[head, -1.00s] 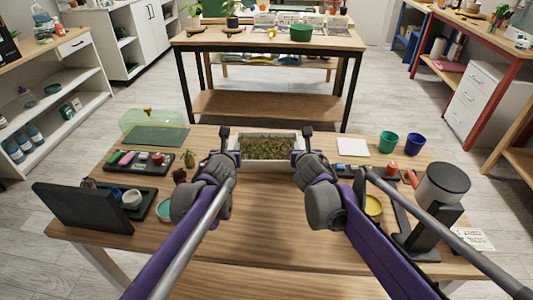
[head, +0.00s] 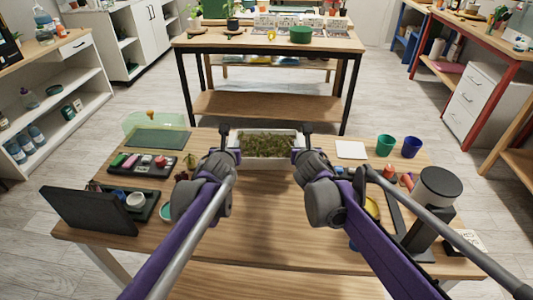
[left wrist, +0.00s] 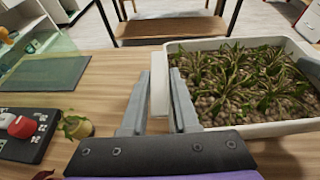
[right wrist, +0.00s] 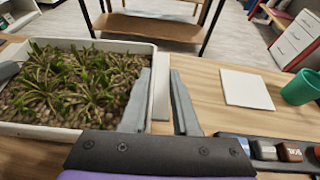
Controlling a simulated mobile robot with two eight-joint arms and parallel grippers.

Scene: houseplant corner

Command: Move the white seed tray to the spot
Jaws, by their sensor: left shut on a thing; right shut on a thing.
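The white seed tray (head: 264,164), full of soil and small green plants, is level between my grippers near the table's far edge. My left gripper (head: 233,145) is shut on its left end wall; the left wrist view shows that tray's wall (left wrist: 159,95) between the fingers. My right gripper (head: 299,145) is shut on its right end wall, also seen in the right wrist view (right wrist: 161,95). I cannot tell whether the tray touches the table. A flat white square (head: 352,149) lies to its right and a dark green mat (head: 157,138) to its left; neither is marked as the spot.
Green (head: 386,145) and blue (head: 411,147) cups stand at the right. A black tray of small items (head: 140,164) and a dark upright panel (head: 90,210) are at the left. A grey-topped device (head: 438,187) stands front right. The table's front middle is bare.

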